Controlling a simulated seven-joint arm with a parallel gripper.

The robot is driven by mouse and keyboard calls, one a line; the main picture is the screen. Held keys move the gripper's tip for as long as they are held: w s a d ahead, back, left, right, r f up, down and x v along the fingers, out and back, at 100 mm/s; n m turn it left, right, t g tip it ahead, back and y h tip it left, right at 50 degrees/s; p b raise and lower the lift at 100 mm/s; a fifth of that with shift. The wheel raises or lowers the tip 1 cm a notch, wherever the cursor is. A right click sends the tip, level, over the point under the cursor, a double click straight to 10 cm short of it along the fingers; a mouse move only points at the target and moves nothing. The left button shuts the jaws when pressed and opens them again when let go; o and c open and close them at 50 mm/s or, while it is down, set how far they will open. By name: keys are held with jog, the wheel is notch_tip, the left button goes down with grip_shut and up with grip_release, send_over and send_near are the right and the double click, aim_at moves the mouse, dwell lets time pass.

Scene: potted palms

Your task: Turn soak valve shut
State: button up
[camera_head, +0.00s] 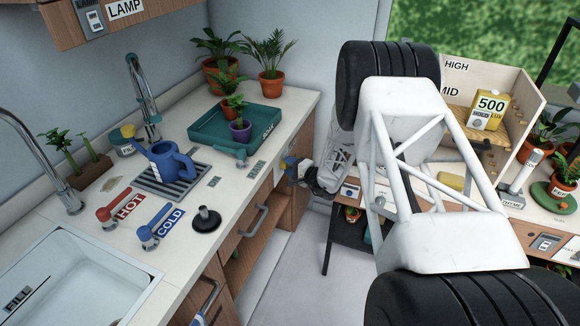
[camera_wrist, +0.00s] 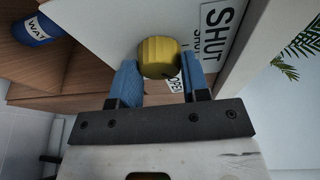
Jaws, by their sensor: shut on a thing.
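A round yellow knob (camera_wrist: 158,55) with a ribbed rim shows in the wrist view, mounted on a pale panel. A white SHUT label (camera_wrist: 216,30) is to its right, and a partly covered OPEN label (camera_wrist: 176,86) is close by it. My gripper (camera_wrist: 159,73) has its two blue fingers on either side of the knob and is shut on it. In the head view my gripper (camera_head: 293,166) is at the front edge of the counter's right part; the knob's setting cannot be read there.
The counter holds a green tray (camera_head: 206,126) with potted plants, a blue watering can (camera_head: 166,160), and red and blue HOT and COLD levers. A blue container (camera_wrist: 38,30) is on the wooden shelf. A dark-legged table (camera_head: 337,232) stands beyond my arm.

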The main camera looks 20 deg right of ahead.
jog(key=n+y, duration=0.1)
jog(key=n, duration=0.3)
jog(key=n+t+y, duration=0.1)
jog(key=n, duration=0.3)
jog(key=n+t+y, duration=0.1)
jog(key=n, duration=0.3)
jog(key=shift+f+n, duration=0.3)
jog(key=shift+n, duration=0.1)
jog(key=o, duration=0.9)
jog(key=shift+d, duration=0.1)
jog(key=shift+v, duration=3.9)
